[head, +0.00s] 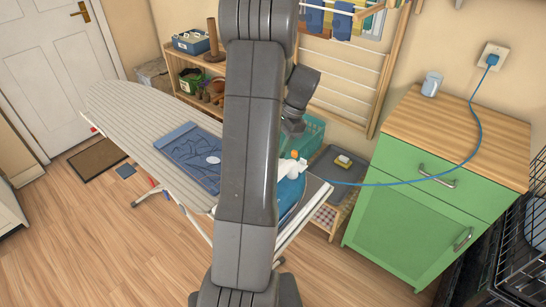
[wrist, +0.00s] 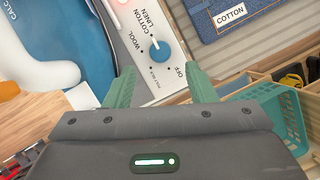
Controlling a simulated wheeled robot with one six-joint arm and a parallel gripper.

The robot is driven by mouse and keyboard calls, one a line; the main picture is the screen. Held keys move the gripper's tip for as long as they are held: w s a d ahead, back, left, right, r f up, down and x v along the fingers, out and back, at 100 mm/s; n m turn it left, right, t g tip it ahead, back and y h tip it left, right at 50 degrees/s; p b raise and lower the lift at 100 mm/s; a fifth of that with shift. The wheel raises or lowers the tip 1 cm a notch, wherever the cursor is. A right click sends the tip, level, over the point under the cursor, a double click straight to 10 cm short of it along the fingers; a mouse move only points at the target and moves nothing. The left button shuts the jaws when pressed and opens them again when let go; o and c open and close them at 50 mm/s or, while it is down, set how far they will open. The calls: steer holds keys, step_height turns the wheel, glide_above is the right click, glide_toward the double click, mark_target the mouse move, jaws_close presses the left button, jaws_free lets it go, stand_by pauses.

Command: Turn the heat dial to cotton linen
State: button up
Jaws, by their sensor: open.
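The heat dial (wrist: 159,50) is a round blue knob on a pale panel. WOOL, COTTON LINEN and OFF are printed around it, with smaller text below. Its white mark is near the upper-left edge, but I cannot tell exactly which label it points to. The iron (wrist: 70,45) has a blue body and white handle at the left of the wrist view; in the head view the iron (head: 291,192) is partly behind my arm. My gripper (wrist: 163,80) has green fingers spread apart, empty, just short of the dial and on either side of it.
Folded denim (wrist: 262,15) with a COTTON tag lies beyond the panel. The ironing board (head: 125,105) carries folded blue cloth. A teal basket (wrist: 285,105) is at the right. A blue cord (head: 400,183) runs to the wall socket (head: 492,55) past a green cabinet (head: 405,210).

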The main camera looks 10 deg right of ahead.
steer(key=v, duration=0.7)
steer(key=x, duration=1.3)
steer(key=shift+a+f, duration=0.2)
steer(key=shift+f, duration=0.05)
steer(key=shift+r, duration=0.1)
